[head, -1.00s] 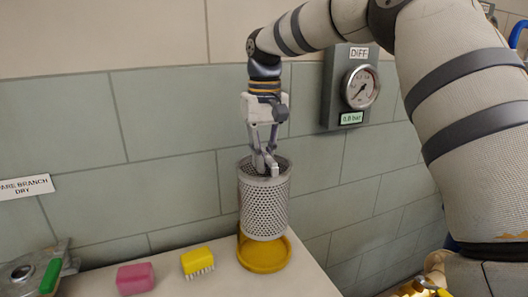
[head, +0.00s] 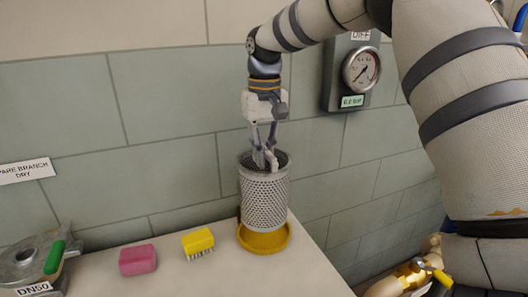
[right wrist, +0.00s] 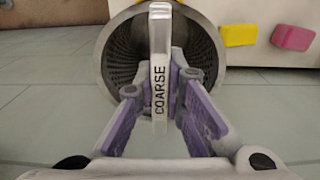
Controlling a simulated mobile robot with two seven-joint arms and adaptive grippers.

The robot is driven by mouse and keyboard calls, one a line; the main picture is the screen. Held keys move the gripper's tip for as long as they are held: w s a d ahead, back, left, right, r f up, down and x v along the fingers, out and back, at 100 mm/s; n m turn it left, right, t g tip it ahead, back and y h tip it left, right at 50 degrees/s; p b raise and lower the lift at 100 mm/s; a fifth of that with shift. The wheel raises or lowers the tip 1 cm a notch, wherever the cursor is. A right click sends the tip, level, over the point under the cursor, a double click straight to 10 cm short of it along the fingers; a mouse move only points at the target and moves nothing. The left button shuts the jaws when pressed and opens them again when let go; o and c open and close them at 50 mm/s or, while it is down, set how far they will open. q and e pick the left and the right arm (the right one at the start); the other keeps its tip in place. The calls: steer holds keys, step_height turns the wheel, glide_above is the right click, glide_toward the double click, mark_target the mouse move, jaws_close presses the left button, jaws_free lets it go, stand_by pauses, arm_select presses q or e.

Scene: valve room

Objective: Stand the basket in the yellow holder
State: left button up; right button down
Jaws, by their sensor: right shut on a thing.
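The basket (head: 264,203) is a grey perforated metal cylinder, open at the top and upright. My right gripper (head: 266,163) points down into its mouth. In the right wrist view, its purple-sided fingers are shut on the basket's flat bar handle (right wrist: 160,65), marked COARSE; the basket rim (right wrist: 214,62) shows behind. The yellow holder (head: 281,243) is a round shallow dish on the counter, directly under the basket. The basket's lower end overlaps the holder's back part in the head view; I cannot tell whether it touches the dish floor. My left gripper is out of view.
On the pale counter (head: 215,275), a yellow brush (head: 198,241) and a pink block (head: 138,260) lie left of the holder. A metal fitting with a green handle (head: 54,258) is farther left. A tiled wall and gauge (head: 361,70) stand behind.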

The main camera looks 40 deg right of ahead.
steer(key=shift+f, duration=2.6)
stand_by(0.7)
steer(key=c, duration=1.2)
jaws_free()
steer(key=shift+r, duration=3.5)
